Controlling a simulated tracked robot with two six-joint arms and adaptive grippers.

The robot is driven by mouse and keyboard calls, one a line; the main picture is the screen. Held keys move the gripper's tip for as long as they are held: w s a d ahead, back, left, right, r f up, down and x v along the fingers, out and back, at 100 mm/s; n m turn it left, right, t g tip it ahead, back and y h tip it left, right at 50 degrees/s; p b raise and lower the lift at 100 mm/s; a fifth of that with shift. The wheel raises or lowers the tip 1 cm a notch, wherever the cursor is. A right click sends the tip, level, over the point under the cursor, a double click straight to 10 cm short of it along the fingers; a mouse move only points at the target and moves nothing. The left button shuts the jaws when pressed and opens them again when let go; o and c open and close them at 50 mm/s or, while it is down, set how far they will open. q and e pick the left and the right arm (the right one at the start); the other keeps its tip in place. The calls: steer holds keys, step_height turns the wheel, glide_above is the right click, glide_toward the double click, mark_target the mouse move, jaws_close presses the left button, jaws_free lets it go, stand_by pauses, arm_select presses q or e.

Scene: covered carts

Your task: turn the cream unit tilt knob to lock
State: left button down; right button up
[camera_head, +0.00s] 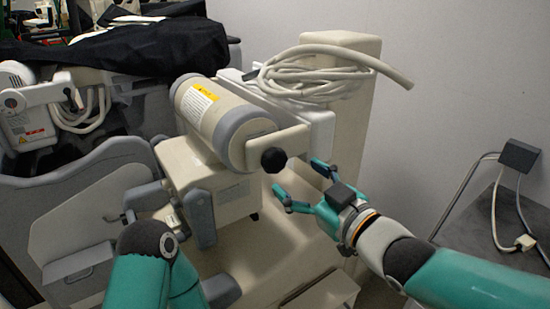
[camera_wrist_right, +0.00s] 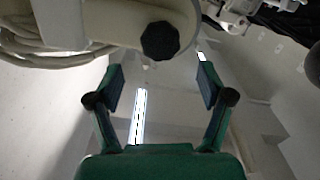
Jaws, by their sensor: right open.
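The cream unit (camera_head: 215,115) has a cream cylinder with grey bands and a yellow label. A black, lobed tilt knob (camera_head: 273,160) sits on a pale bracket at the cylinder's near end. In the right wrist view the knob (camera_wrist_right: 160,41) shows at top centre, beyond the open jaws. My right gripper (camera_head: 299,177) is open and empty, just right of and below the knob in the head view, with no contact visible. Its fingers (camera_wrist_right: 160,82) stand wide apart in the wrist view. My left arm shows at lower left, but its gripper does not.
A coiled pale hose (camera_head: 315,75) lies on top of the unit beside a tall cream column (camera_head: 350,120). A black cover (camera_head: 150,48) drapes over equipment behind. A grey cart panel (camera_head: 85,200) stands at left. A dark table (camera_head: 485,235) with cables is at right.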

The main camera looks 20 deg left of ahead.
mark_target(279, 162)
steer(key=p+x, duration=0.1)
steer(key=x, duration=0.6)
steer(key=shift+w+a, duration=0.2)
steer(key=c, duration=1.2)
